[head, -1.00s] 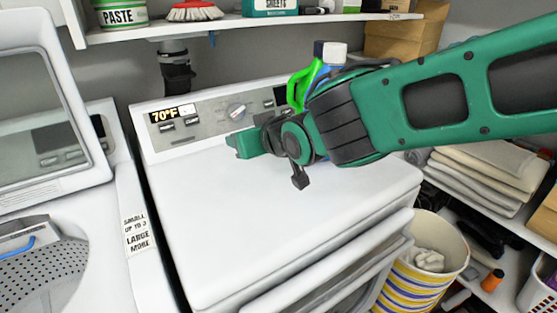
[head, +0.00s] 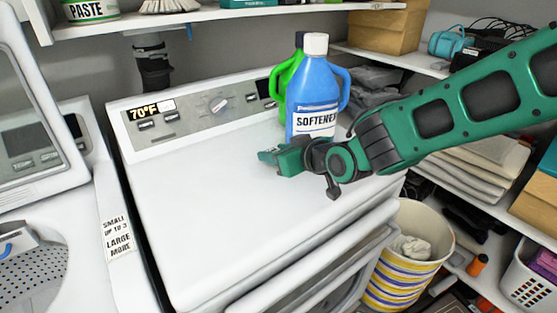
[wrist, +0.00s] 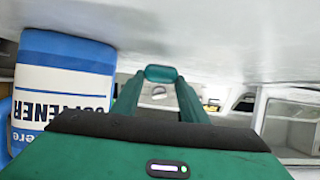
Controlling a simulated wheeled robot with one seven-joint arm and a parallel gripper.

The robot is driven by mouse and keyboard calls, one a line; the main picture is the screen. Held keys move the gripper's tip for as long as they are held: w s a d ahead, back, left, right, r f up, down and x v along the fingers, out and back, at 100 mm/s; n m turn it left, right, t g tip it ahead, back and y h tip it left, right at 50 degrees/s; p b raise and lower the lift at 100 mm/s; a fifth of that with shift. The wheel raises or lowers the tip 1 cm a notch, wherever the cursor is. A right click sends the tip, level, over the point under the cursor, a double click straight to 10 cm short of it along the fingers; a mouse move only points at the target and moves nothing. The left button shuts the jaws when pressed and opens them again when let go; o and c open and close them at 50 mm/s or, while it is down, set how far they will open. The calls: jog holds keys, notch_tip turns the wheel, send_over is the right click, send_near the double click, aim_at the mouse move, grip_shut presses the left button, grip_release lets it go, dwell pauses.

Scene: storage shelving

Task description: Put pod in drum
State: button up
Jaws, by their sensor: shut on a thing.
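My gripper (head: 270,156) is just above the white dryer top, in front of the softener bottle. In the wrist view its fingers (wrist: 160,74) come together at the tips. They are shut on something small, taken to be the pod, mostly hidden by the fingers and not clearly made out. The drum (head: 50,268) is the grey perforated tub of the open-topped washer at the lower left, well left of my gripper. Only part of the drum shows, with a blue-marked piece (head: 10,248) at its left edge.
A blue softener bottle (head: 313,85) and a green bottle (head: 288,72) stand on the dryer (head: 215,215). The raised washer lid (head: 35,120) stands at the left. A striped bin (head: 405,270) is at the right, below a shelf. The dryer's front top is clear.

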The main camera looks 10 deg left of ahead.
jog(key=shift+f, duration=1.1)
jog(key=o, duration=1)
jog(key=shift+s+d+r, duration=0.2)
jog(key=shift+d+r, duration=0.05)
jog(key=v, duration=1.1)
jog(key=shift+s+d, duration=0.1)
jog(key=shift+s, duration=0.1)
